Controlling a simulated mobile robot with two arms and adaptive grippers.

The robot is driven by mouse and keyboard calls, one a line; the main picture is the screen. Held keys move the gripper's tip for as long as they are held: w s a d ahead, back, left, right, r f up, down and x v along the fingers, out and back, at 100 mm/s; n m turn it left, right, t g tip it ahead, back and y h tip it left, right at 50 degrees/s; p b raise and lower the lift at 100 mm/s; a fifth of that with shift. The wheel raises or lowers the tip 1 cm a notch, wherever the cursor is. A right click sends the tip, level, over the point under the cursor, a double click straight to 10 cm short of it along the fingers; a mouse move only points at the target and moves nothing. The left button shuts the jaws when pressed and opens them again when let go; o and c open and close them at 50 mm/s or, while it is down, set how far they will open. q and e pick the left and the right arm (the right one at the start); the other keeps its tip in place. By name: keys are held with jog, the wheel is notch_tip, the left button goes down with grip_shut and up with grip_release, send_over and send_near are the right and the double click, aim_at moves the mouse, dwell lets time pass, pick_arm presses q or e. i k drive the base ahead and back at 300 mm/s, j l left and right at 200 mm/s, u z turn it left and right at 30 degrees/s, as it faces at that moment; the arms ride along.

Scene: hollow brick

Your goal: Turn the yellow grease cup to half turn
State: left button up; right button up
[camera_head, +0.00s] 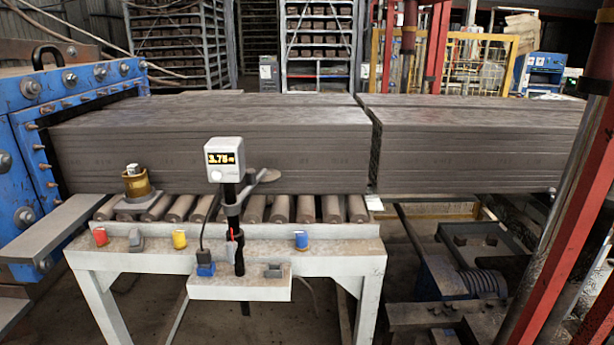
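The yellow grease cup (179,239) is a small yellow cap on the front rail of the white roller table. It sits between a grey fitting (136,240) on its left and the table's middle on its right. Its turn position is too small to read. A red cap (100,236) is further left on the same rail, and a blue cap (301,239) is at the right. Neither of my grippers is in view.
The white roller table (340,262) carries a brass-coloured fitting (136,184) on its rollers. A digital gauge (225,160) reading about 3.75 stands on a black post right of the yellow cup. Grey brick columns (270,155) lie behind; a blue machine (30,150) is left.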

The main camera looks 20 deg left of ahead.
aim_at(179, 239)
jog(key=u, duration=1.25)
